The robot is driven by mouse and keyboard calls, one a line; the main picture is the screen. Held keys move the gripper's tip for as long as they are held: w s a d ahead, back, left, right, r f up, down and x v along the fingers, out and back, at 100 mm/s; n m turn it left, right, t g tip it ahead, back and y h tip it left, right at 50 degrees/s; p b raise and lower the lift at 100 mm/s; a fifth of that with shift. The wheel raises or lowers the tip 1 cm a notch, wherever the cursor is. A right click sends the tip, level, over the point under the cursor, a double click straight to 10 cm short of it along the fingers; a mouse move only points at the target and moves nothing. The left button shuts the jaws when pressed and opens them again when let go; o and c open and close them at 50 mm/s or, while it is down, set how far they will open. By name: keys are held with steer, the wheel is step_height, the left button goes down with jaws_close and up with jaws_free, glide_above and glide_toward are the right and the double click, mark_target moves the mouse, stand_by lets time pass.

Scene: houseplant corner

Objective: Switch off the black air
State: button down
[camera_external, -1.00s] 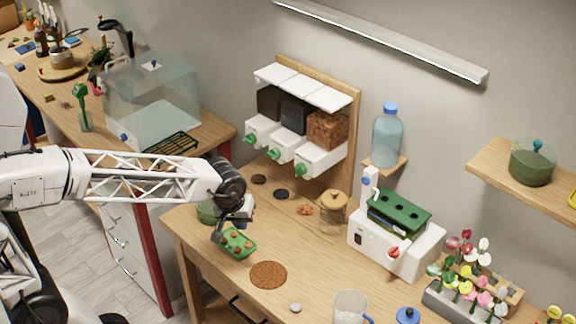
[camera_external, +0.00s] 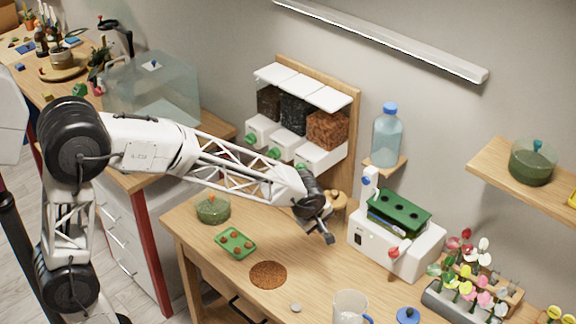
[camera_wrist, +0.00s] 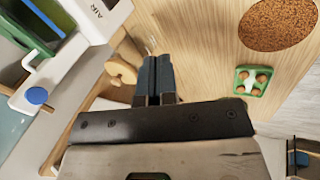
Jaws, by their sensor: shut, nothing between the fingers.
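The white machine (camera_external: 405,258) with a green top insert (camera_external: 398,212) stands on the table at right. A small dark switch (camera_external: 358,238) shows on its left front. In the wrist view the machine (camera_wrist: 88,62) fills the upper left, with the word "AIR" (camera_wrist: 98,10) on its face and a dark part at the top edge beside it. My gripper (camera_external: 329,238) is shut and empty, just left of the machine's front and apart from it as far as I can tell. In the wrist view its fingertips (camera_wrist: 154,62) are together, pointing at the tabletop.
A red-tipped lever (camera_external: 393,253) sticks out of the machine's front. A green tray (camera_external: 235,243), a brown round mat (camera_external: 268,275) and a green pot (camera_external: 213,209) lie left. A clear mug (camera_external: 350,307) stands in front. A cork-lidded jar (camera_external: 338,202) is partly hidden behind my gripper.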

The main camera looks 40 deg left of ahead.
mark_target(357, 242)
steer(key=w+d+f+n, duration=0.2)
steer(key=w+d+f, duration=0.1)
steer(key=w, duration=0.1)
steer(key=shift+d, duration=0.3)
steer(key=shift+w+f, duration=0.1)
steer(key=shift+f, duration=0.05)
steer(key=shift+x, duration=4.7)
steer(key=shift+w+d+f, duration=0.1)
steer(key=shift+w, duration=0.25)
steer(key=shift+w+r, duration=0.1)
steer(key=shift+w, duration=0.8)
steer(key=shift+w+r, duration=0.15)
steer(key=shift+w, duration=0.75)
steer(key=shift+w+r, duration=0.1)
steer(key=shift+w, duration=0.25)
steer(key=shift+r, duration=0.15)
